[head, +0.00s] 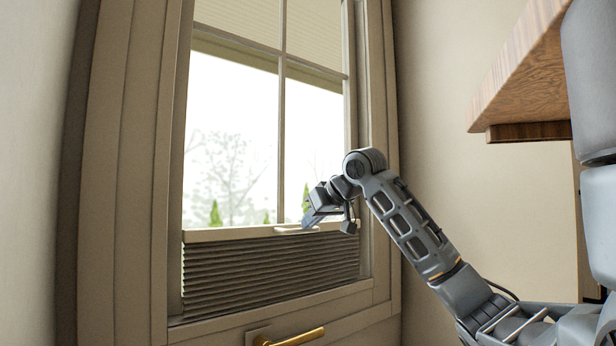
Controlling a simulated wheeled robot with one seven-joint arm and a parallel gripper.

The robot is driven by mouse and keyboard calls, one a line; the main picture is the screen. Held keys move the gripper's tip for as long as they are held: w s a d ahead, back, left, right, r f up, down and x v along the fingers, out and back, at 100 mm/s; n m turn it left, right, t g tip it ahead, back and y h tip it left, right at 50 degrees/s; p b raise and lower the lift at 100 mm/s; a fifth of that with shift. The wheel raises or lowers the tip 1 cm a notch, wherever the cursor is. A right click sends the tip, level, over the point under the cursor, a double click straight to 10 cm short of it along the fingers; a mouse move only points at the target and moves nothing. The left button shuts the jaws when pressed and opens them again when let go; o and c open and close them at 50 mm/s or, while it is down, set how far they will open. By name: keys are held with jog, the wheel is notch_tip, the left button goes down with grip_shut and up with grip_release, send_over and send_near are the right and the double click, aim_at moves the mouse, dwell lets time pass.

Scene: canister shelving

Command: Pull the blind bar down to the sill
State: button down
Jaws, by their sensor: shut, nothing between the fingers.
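The blind bar (225,234) is a pale rail across the window, on top of a dark pleated blind (265,272) that fills the lower part of the opening. The sill (265,305) is the frame ledge below the pleats, well under the bar. My gripper (308,224) is at the bar, right of its middle, by a small pale handle (290,229). It is shut with nothing between its fingers. The fingertips look very close to the bar; I cannot tell whether they touch it.
A brass handle (295,338) sticks out from the frame below the window. The wide window frame (128,180) borders the opening. A wooden shelf or cabinet (525,85) juts out at upper right. The wall (450,215) between it and the window is bare.

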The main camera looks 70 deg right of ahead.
notch_tip(320, 180, down, 17)
jog(key=b, duration=0.4)
jog(key=shift+r+b, duration=0.15)
jog(key=shift+b, duration=0.25)
jog(key=shift+w+a, duration=0.1)
